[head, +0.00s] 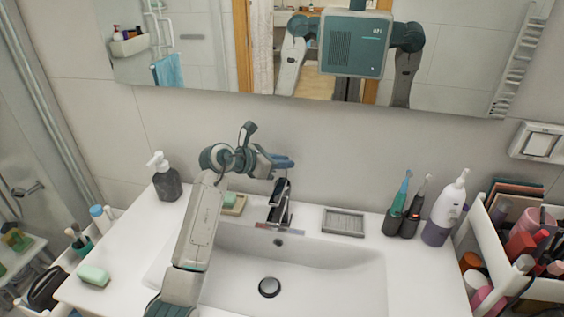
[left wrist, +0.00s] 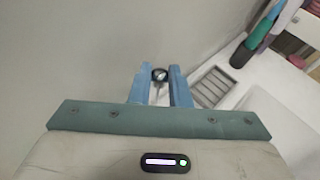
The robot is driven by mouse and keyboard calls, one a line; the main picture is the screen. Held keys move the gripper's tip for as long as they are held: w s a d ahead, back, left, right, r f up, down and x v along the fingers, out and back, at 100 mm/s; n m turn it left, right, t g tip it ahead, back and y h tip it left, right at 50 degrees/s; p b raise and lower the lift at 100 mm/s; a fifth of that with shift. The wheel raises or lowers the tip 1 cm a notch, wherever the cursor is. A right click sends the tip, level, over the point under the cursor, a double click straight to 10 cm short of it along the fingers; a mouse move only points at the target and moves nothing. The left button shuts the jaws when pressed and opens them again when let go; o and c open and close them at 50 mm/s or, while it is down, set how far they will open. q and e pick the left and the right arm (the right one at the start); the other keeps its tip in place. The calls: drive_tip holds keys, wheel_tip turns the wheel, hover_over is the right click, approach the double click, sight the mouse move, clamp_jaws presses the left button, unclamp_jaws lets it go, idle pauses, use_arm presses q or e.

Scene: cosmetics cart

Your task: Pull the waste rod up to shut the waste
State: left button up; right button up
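My left gripper (head: 291,162) is above and behind the dark tap (head: 279,203), pointing right along the wall. In the left wrist view its two blue fingers (left wrist: 160,76) stand apart, one on each side of the small round knob of the waste rod (left wrist: 159,74). The gap to the knob is very narrow, and I cannot tell whether the fingers touch it. The thin rod runs down below the knob. I cannot make the rod out in the head view. The dark round waste plug (head: 269,287) sits in the white basin (head: 330,262). My right gripper is out of view.
A grey ribbed tray (head: 343,222) and toothbrushes (head: 400,205) are to the right. The wall and mirror (head: 200,60) are close behind.

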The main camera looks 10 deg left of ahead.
use_arm(q)
clamp_jaws()
drive_tip(key=shift+r, duration=1.05)
drive_tip(key=o, duration=0.7)
unclamp_jaws()
drive_tip(key=shift+c, duration=0.2)
drive_tip(key=p+v, duration=0.2)
drive_tip(key=v, duration=0.9)
drive_tip(key=shift+p, duration=0.35)
